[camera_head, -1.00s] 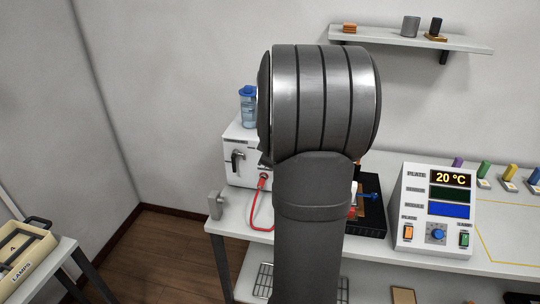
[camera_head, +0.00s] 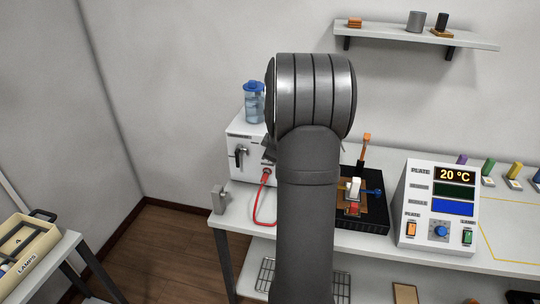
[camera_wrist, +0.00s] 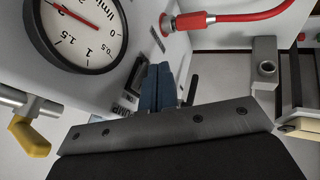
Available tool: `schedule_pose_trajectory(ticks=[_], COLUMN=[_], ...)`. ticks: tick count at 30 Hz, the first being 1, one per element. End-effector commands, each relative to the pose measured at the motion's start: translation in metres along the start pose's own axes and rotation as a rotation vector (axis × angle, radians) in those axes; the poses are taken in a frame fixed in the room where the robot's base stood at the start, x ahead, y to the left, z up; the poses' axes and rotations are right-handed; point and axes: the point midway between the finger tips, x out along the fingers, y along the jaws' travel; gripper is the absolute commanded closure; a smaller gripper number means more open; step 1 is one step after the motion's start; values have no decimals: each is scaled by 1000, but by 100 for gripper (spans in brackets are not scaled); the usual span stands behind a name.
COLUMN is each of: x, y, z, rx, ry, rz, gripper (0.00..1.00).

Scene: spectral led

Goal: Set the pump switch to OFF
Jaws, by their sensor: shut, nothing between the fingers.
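The white pump unit (camera_head: 243,171) stands at the left end of the bench, with a blue-lidded bottle on top. In the wrist view its face shows a round gauge (camera_wrist: 84,30) and a partly covered PUMP label (camera_wrist: 122,113). A dark switch-like plate (camera_wrist: 134,76) sits just left of my fingers; its position cannot be read. My gripper (camera_wrist: 157,84) has its blue fingers together and empty, close to this face beside the label. I cannot tell whether they touch it. In the head view my arm hides the fingers.
A red hose (camera_wrist: 240,15) plugs into the unit near the fingers. A yellow-handled valve (camera_wrist: 30,135) and a grey metal block (camera_wrist: 264,68) are nearby. Right of my arm are a black base (camera_head: 365,215) with an orange-tipped lever and a control panel (camera_head: 437,205) reading 20 °C.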

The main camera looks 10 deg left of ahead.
Motion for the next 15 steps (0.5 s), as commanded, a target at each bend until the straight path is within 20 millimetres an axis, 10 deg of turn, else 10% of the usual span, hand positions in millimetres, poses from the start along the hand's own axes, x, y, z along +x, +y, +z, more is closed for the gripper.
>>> schedule_pose_trajectory(ticks=[15], x=[11], y=[2], z=[3], rx=[-1], ry=[1], rz=[-1], gripper=[100])
